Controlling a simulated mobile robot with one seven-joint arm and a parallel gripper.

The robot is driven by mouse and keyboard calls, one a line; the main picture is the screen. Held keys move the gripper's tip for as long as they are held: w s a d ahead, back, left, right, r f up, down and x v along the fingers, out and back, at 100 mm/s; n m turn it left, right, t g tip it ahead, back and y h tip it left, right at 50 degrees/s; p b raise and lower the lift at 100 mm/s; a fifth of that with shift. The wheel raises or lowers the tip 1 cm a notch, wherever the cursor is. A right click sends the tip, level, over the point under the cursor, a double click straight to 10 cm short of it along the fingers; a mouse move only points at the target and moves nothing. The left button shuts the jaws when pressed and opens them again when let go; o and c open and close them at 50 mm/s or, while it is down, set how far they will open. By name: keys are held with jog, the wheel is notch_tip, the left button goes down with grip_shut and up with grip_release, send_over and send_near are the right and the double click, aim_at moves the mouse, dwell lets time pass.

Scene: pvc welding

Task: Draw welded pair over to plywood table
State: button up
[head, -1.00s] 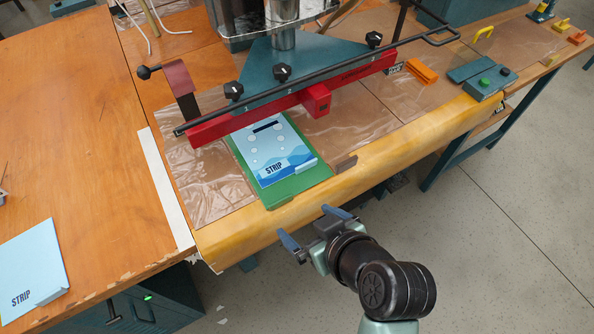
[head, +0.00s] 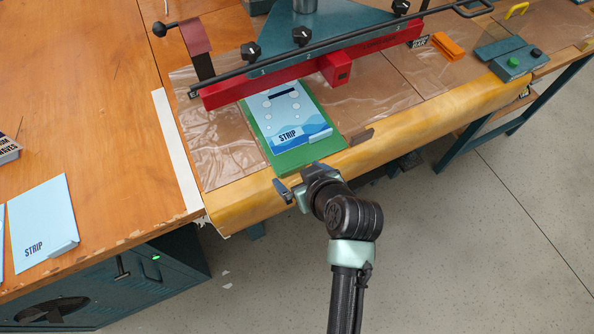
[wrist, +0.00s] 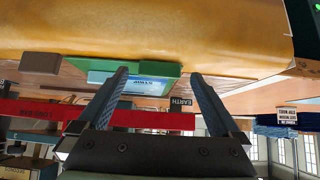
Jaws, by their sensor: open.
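A pale blue printed sheet marked STRIP (head: 292,118) lies on a green board (head: 288,160) beneath the red bar (head: 290,83) of the welding machine. The bar hides its far end. I cannot tell whether the sheet is a welded pair. My gripper (head: 299,180) is open and empty at the padded yellow front edge, close to the near end of the green board. In the wrist view the board (wrist: 150,68) and sheet (wrist: 150,84) show beyond and between my open fingers (wrist: 161,76). The plywood table (head: 100,120) stands at the left.
Another blue STRIP sheet (head: 43,225) lies on the plywood table near its front edge. A white strip (head: 177,150) runs along the seam between the tables. A small brown block (head: 360,136) sits right of the board. An orange block (head: 449,46) and a control box (head: 510,60) stand farther right.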

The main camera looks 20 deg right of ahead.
jog(key=shift+x, duration=0.95)
jog(key=c, duration=1.4)
